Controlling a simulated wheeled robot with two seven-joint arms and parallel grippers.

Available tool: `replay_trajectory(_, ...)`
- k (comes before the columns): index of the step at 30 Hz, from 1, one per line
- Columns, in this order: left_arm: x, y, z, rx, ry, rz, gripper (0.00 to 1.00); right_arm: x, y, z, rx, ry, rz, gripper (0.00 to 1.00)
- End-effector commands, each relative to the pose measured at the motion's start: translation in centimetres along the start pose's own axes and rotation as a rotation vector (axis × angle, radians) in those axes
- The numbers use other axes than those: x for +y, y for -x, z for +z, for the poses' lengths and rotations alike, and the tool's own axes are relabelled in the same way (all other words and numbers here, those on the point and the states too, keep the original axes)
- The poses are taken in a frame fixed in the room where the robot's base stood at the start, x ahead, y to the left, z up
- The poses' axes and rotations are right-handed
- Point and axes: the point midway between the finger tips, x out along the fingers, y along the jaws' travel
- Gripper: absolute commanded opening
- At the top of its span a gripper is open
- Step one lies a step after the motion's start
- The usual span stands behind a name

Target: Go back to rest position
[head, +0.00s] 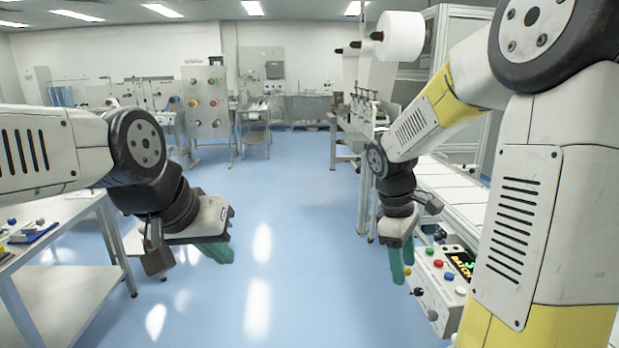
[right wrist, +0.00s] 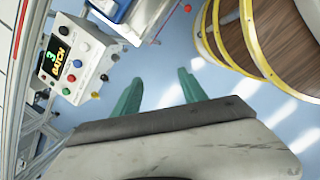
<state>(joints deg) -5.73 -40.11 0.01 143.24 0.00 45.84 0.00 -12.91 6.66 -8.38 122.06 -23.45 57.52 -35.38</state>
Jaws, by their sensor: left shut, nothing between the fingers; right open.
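My left gripper (head: 216,254) hangs over the blue floor at left centre in the head view, fingers pointing down. Its green fingers look shut, with nothing in them. My right gripper (head: 402,264) hangs lower right of centre, just left of a white control box (head: 436,290). In the right wrist view, the right gripper (right wrist: 160,92) has its two green fingers spread apart, with only blue floor between them. The control box also shows there, to the left of the fingers (right wrist: 84,60) and apart from them.
A grey table (head: 62,236) with small items stands at the left, near my left arm. A machine with a white roll (head: 402,36) runs along the right side, behind my right arm. The blue floor (head: 290,220) between the arms is clear. Panels and workbenches stand at the back.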

Motion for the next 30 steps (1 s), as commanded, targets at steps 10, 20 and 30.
replay_trajectory(10,0.0,0.0,0.0,0.0,0.0,0.0,0.0,-7.2,8.4,2.9,0.437,-0.551,-0.007,0.5)
replay_trajectory(20,0.0,0.0,0.0,0.0,0.0,0.0,0.0,-11.8,11.8,4.3,0.702,-0.871,-0.067,0.5)
replay_trajectory(30,0.0,0.0,0.0,0.0,0.0,0.0,0.0,-12.2,12.0,4.5,0.722,-0.898,-0.075,0.5)
